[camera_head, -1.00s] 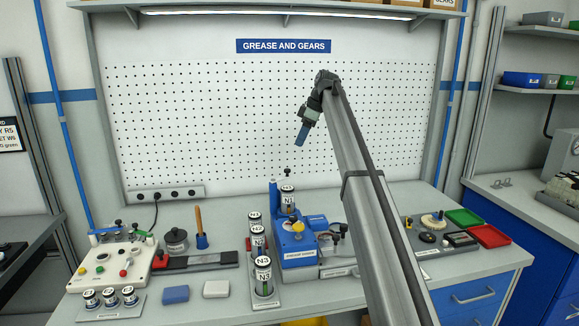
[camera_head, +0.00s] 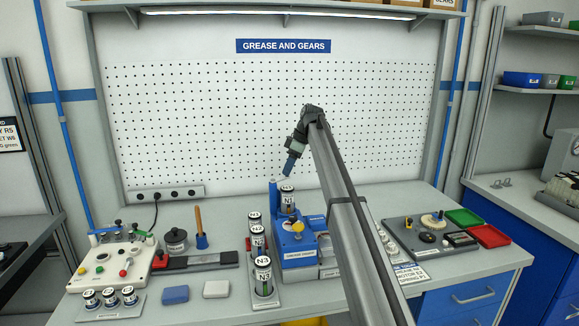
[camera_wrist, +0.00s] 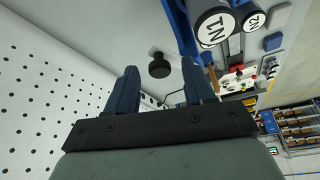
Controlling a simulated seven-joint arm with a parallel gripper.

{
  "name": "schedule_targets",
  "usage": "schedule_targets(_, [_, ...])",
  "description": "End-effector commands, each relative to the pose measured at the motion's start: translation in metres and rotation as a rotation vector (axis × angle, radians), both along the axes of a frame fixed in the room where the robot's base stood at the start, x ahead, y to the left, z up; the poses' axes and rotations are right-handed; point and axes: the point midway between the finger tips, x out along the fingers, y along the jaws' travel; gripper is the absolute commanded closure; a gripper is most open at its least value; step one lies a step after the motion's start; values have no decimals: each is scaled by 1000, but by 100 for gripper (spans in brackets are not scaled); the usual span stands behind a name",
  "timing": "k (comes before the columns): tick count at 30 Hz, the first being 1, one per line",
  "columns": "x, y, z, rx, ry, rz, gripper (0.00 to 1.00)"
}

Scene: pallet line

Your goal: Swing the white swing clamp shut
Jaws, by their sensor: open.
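The white swing clamp appears as a thin pale arm (camera_head: 280,181) at the top of the blue grease station, by the can marked N1 (camera_head: 288,201). In the wrist view its black knob (camera_wrist: 159,67) shows between my fingertips, apart from the N1 can (camera_wrist: 214,28). My gripper (camera_head: 287,173) is open, tilted down, just above and behind that can; it also shows in the wrist view (camera_wrist: 160,76). In the head view my fingers hide the knob. I cannot tell whether they touch it.
The pegboard (camera_head: 200,120) rises behind. A control box (camera_head: 110,265) stands at left.

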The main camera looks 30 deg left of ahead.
Motion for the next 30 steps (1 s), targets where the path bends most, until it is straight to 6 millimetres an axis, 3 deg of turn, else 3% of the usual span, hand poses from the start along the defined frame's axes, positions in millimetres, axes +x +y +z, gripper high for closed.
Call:
schedule_targets(6, [0, 0, 0, 0, 0, 0, 49])
schedule_targets(22, [0, 0, 0, 0, 0, 0, 100])
schedule_targets(30, [0, 0, 0, 0, 0, 0, 100])
